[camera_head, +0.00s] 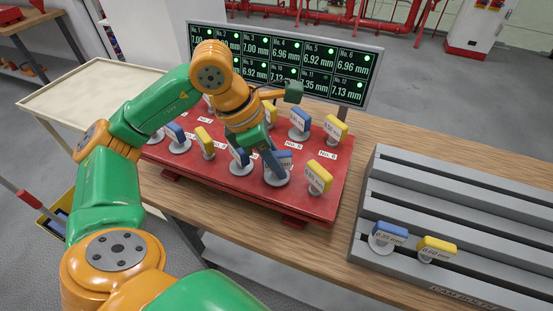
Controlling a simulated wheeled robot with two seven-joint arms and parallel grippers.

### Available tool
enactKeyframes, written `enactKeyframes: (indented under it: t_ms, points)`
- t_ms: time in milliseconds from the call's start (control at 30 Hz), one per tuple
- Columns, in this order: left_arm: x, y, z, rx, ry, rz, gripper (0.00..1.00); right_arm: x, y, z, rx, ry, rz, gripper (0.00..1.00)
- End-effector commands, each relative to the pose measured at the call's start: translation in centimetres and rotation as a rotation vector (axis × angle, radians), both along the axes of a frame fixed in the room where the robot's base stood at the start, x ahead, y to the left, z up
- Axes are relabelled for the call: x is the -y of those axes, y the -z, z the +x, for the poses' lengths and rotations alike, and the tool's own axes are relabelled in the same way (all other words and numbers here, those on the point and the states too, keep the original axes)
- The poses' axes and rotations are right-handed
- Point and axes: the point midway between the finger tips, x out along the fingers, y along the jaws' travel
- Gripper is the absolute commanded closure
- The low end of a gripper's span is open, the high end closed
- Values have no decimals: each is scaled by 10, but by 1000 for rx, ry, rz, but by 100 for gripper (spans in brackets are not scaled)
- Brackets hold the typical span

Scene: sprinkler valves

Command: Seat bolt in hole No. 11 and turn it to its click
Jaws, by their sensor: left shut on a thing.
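A red valve plate (233,195) carries two rows of bolts with blue or yellow tag heads. My left gripper (272,158) is shut on a blue-headed bolt (281,178) in the front row, second from the right end. By the plate's order this is the spot of hole No. 11; its own label is hidden. The bolt's round grey base is at the plate surface; I cannot tell whether it is fully seated. A yellow-headed bolt (319,176) stands right of it, and another blue-headed bolt (240,160) left of it. My right gripper is out of view.
A dark display (285,62) with green readings in mm stands behind the plate, partly covered by my arm. A grey slotted rack (460,215) at right holds a blue-headed bolt (388,235) and a yellow-headed bolt (436,248). Bare wooden table (345,205) lies between plate and rack.

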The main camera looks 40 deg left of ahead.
Motion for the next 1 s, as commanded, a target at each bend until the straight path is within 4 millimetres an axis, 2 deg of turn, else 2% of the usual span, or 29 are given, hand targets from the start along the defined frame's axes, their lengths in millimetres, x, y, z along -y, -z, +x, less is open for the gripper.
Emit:
enactKeyframes:
  t_ms: [133, 267, 500, 600, 867, 1000]
  points:
    - [0, 8, 0, 0, 0, 0, 100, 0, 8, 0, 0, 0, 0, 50]
    - [0, 6, 0, -1, 32, -1, 100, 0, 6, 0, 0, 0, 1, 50]
    - [1, 3, 1, -1, 513, -6, 100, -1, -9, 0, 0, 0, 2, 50]
    - [0, 6, 0, -1, 598, -3, 100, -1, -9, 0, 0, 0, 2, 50]
    - [0, 6, 1, 0, 628, -1, 100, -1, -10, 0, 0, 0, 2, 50]
    - [1, 2, 1, -1, 930, -6, 100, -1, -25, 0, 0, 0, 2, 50]
